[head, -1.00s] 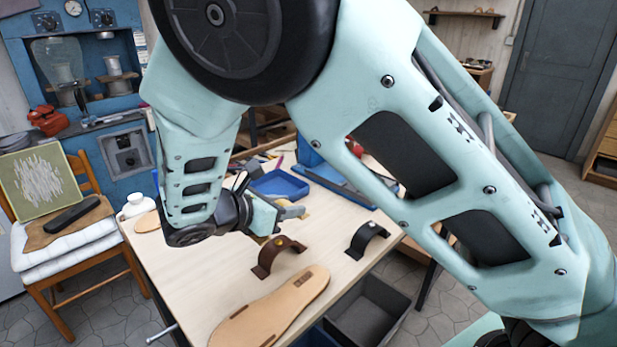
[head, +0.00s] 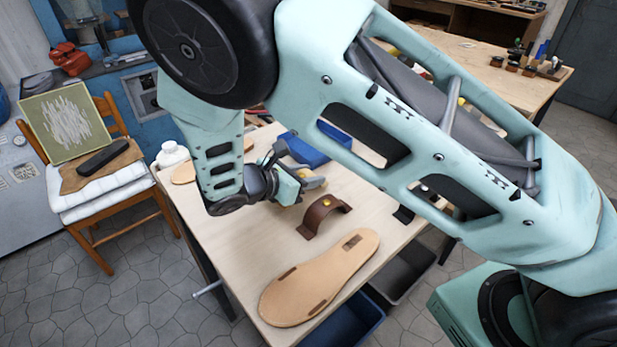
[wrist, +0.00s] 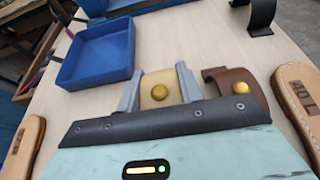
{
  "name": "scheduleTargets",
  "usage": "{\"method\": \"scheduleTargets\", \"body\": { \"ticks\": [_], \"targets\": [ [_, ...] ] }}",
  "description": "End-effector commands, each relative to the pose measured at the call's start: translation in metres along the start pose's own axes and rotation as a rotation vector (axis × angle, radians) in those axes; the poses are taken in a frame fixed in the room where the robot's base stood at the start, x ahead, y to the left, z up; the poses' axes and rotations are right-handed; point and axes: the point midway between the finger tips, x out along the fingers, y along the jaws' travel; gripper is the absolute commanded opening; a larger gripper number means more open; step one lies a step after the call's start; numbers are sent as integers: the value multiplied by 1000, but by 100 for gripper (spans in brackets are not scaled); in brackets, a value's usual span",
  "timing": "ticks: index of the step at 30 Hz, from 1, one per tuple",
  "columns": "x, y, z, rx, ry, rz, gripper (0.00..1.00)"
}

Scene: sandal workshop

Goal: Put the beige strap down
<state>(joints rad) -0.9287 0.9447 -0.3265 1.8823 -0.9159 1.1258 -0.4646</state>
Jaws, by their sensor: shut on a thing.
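The beige strap (wrist: 158,92) is between the two grey fingers of my gripper (wrist: 158,85) in the wrist view, with a round brass stud on it. My gripper is shut on it. In the head view my gripper (head: 308,182) is low over the workbench (head: 385,195), and only a small yellowish bit of the strap shows. I cannot tell whether the strap touches the bench top. A dark brown arched strap (head: 325,215) stands close beside my gripper, to the right in the wrist view (wrist: 240,88).
A blue tray (wrist: 98,50) lies left of the gripper in the wrist view. A black strap (wrist: 262,14) stands farther back. A tan sole (head: 320,275) lies near the bench's front; another (head: 184,173) lies at left by a white bottle (head: 171,154). Bare bench shows between them.

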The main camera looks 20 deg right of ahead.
Motion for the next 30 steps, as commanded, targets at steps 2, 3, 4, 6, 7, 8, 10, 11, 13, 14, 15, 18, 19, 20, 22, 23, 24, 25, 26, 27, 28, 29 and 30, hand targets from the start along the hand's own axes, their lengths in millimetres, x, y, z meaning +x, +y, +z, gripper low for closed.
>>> {"method": "scheduleTargets", "body": {
  "ticks": [2, 3, 4, 6, 7, 8, 10, 11, 13, 14, 15, 18, 19, 20, 22, 23, 24, 25, 26, 27, 28, 29, 30],
  "targets": [
    [4, 0, -9, -3, -2, -1, 11],
    [5, 0, -12, -3, -2, -1, 11],
    [6, 0, -14, -1, -1, -1, 11],
    [7, 0, -16, 0, 0, 0, 11],
    [7, 0, -17, 1, 0, 0, 11],
    [7, 0, -17, 1, 0, 0, 11],
    [7, 0, -16, 1, 0, 0, 11],
    [7, 0, -16, 1, 0, 0, 11],
    [7, 0, -17, 1, 0, -1, 11],
    [8, 0, -18, 0, 0, -1, 11],
    [8, 0, -19, 0, 0, -1, 11],
    [8, 0, -18, 0, 0, -1, 58],
    [8, 0, -18, 0, 0, -1, 58],
    [8, 0, -18, 0, 0, -1, 58],
    [8, 0, -18, 0, 0, -1, 58],
    [8, 0, -18, 0, 0, -1, 58],
    [8, 0, -18, 0, 0, -1, 58],
    [8, 0, -18, 0, 0, -1, 58],
    [7, 0, -17, 1, 0, -1, 58],
    [7, 0, -16, 1, 0, 0, 58],
    [5, 0, -16, 1, 0, 0, 58],
    [3, 0, -17, 1, 1, 1, 58],
    [-1, 1, -18, 1, 2, 2, 58]
  ]
}}
